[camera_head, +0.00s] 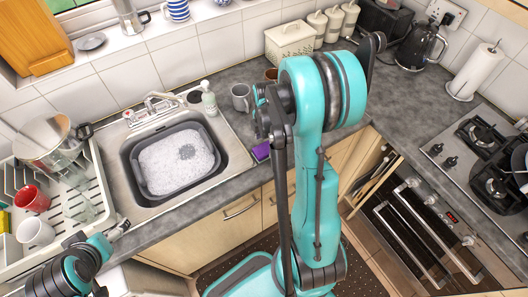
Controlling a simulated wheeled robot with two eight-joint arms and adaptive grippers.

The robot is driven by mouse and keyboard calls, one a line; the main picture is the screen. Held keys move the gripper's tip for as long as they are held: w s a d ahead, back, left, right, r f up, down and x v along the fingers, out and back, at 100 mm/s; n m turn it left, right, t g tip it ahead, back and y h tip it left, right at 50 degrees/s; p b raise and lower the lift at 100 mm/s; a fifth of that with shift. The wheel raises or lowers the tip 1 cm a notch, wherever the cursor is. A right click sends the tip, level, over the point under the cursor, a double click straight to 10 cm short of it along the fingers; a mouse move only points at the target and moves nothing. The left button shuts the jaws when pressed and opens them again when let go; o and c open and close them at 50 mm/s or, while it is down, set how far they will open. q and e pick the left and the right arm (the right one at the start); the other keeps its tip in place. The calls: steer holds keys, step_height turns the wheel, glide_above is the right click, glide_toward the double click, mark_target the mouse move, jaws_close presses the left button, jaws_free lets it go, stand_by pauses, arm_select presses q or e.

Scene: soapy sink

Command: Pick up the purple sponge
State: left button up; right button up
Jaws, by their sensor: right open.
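The purple sponge (261,152) lies on the grey worktop just right of the sink, near the front edge. My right arm partly hides it. My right gripper (262,112) is open, above and close to the sponge in the picture, with the grey mug behind it. I see nothing between its fingers. I cannot tell its exact height over the worktop. My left gripper (118,230) is at the lower left, in front of the sink and far from the sponge. It is too small to tell whether it is open.
The sink (138,190) holds a tub (222,170) of soapy water. A soap bottle (209,101), a grey mug (240,97) and a brown cup (271,75) stand behind the sponge. A dish rack (98,190) is at left, the hob (440,150) at right. Worktop before the kettle (420,47) is clear.

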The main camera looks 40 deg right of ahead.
mark_target(265, 148)
steer(key=f, duration=0.2)
steer(key=shift+s+a+f+b, duration=0.1)
steer(key=shift+a+f+b, duration=0.1)
steer(key=shift+f+b, duration=0.1)
steer(key=shift+d+f, duration=0.1)
steer(key=shift+f, duration=0.25)
steer(key=shift+r, duration=0.1)
steer(key=c, duration=1)
steer(key=shift+o, duration=0.2)
steer(key=shift+r, duration=0.55)
step_height(265, 148, up, 3)
steer(key=shift+f+p, duration=0.1)
steer(key=shift+p, duration=0.5)
steer(key=s+d+r+p, duration=0.1)
steer(key=s+d+r, duration=0.3)
steer(key=d+r, duration=0.3)
steer(key=d, duration=0.3)
steer(key=shift+s+d, duration=0.2)
steer(key=shift+d, duration=0.15)
